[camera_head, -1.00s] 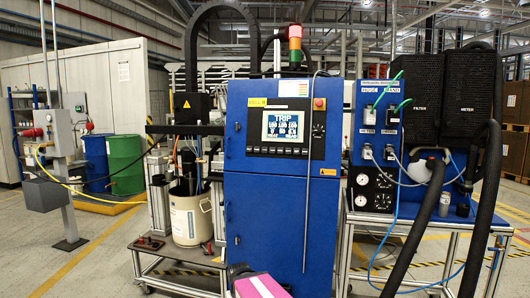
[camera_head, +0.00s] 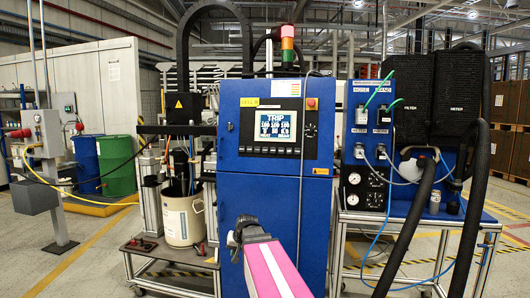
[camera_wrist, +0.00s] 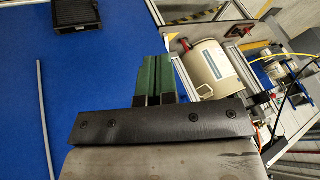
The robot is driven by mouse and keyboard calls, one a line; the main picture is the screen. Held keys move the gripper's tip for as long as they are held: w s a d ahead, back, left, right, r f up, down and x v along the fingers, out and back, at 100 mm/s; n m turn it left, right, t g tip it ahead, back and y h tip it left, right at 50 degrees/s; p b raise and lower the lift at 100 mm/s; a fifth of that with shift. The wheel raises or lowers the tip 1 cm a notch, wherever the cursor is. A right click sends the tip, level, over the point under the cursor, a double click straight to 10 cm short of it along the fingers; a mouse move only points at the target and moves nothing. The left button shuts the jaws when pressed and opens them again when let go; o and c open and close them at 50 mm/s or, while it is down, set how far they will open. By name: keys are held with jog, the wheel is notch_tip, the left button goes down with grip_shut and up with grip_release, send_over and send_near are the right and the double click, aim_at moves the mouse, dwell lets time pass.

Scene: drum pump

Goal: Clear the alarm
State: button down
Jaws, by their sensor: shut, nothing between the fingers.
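The blue cabinet (camera_head: 258,215) stands in the middle of the head view with its door shut. Its panel screen (camera_head: 275,127) reads "TRIP" above several numbers and small icons. A row of small keys runs under the screen. A red knob (camera_head: 311,103) sits to the right of the panel. A stack light (camera_head: 288,45) with orange and green segments stands on top. My gripper (camera_head: 240,226) is in front of the cabinet door, below the screen. In the wrist view my shut, empty green fingers (camera_wrist: 153,75) show over the blue door; the screen's keys are not readable there.
A cream drum (camera_head: 184,215) stands on a low trolley left of the cabinet. A right-hand bench carries a blue hose panel (camera_head: 366,140), gauges and black filter boxes (camera_head: 402,95). Thick black hoses (camera_head: 420,225) hang in front of it. Blue and green barrels (camera_head: 118,165) stand far left.

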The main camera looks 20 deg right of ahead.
aim_at(264, 151)
jog(key=w+d+r+m+t, duration=0.1)
jog(key=w+d+r+t, duration=0.2)
jog(key=r, duration=1)
jog(key=w+d+r+m+t, duration=0.1)
jog(key=w+d+r+t, duration=0.2)
jog(key=r, duration=1)
jog(key=w+d+r+m+t+y, duration=0.1)
jog(key=w+d+r+t, duration=0.2)
jog(key=w+d+r, duration=0.3)
jog(key=d+r, duration=0.3)
jog(key=r, duration=0.4)
jog(key=shift+w+d+m, duration=0.15)
jog(key=shift+d+m, duration=0.15)
jog(key=shift+m, duration=0.1)
jog(key=shift+w, duration=0.1)
jog(key=shift+w+d+f, duration=0.25)
jog(key=shift+w+d, duration=0.55)
jog(key=shift+w, duration=0.35)
jog(key=shift+w+d+f, duration=0.3)
jog(key=shift+w+d, duration=0.5)
jog(key=shift+w, duration=0.4)
jog(key=shift+w+d+f, duration=0.25)
jog(key=shift+w+d, duration=0.55)
jog(key=shift+w, duration=0.35)
jog(key=shift+w, duration=0.1)
jog(key=shift+w+d, duration=0.25)
